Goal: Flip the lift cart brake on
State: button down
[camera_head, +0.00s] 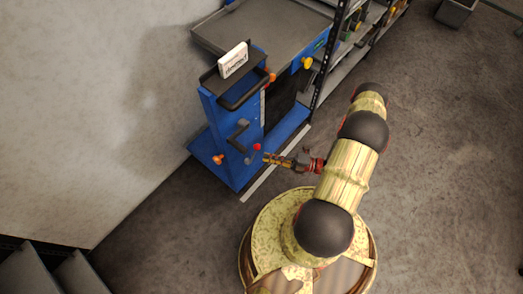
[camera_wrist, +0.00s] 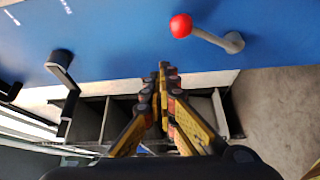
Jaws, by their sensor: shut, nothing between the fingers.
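The blue lift cart (camera_head: 234,165) stands against the wall, left of my arm. A lever with a red ball knob (camera_head: 257,147) sits low on its front panel. In the wrist view the red knob (camera_wrist: 181,26) is at the left end of a grey lever, whose pivot is to the right on the blue panel (camera_wrist: 110,30). My gripper (camera_head: 268,157) is shut and empty, close to the panel beside the red knob. In the wrist view its fingertips (camera_wrist: 163,68) are together, below the knob and apart from it. No label marks the brake.
A black bent handle (camera_wrist: 62,70) sticks out from the panel left of my gripper. The cart carries a white sign (camera_head: 234,59) and a grey tray top (camera_head: 265,35). A shelf rack (camera_head: 345,65) stands to its right. The floor (camera_head: 450,170) at right is clear.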

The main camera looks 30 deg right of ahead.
jog(key=s+d, duration=0.1)
jog(key=s+d+f, duration=0.1)
jog(key=s, duration=0.1)
jog(key=shift+s+d+f, duration=0.25)
jog(key=shift+d+f, duration=0.15)
dwell(0.4)
